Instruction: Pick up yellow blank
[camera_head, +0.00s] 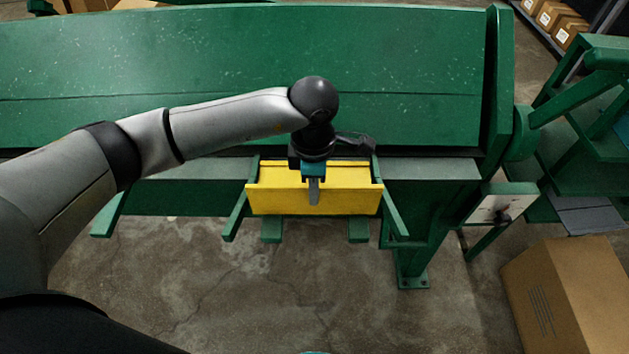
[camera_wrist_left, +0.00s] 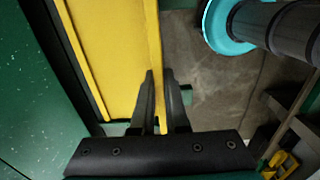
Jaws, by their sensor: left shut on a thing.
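The yellow blank (camera_head: 350,200) is a bent sheet with a raised front edge. It rests in front of the green machine between two green support arms. My left gripper (camera_head: 314,188) comes down over the middle of its front edge and is shut on it. In the left wrist view the two dark fingers (camera_wrist_left: 161,105) straddle the edge of the yellow blank (camera_wrist_left: 110,50). Part of the blank is hidden behind my gripper. My right gripper is not in view.
The large green machine (camera_head: 240,60) fills the back. Green support arms (camera_head: 236,215) flank the blank. A cardboard box (camera_head: 565,295) stands on the floor at the lower right. A green stand (camera_head: 590,130) is at the right. The concrete floor (camera_head: 270,300) in front is clear.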

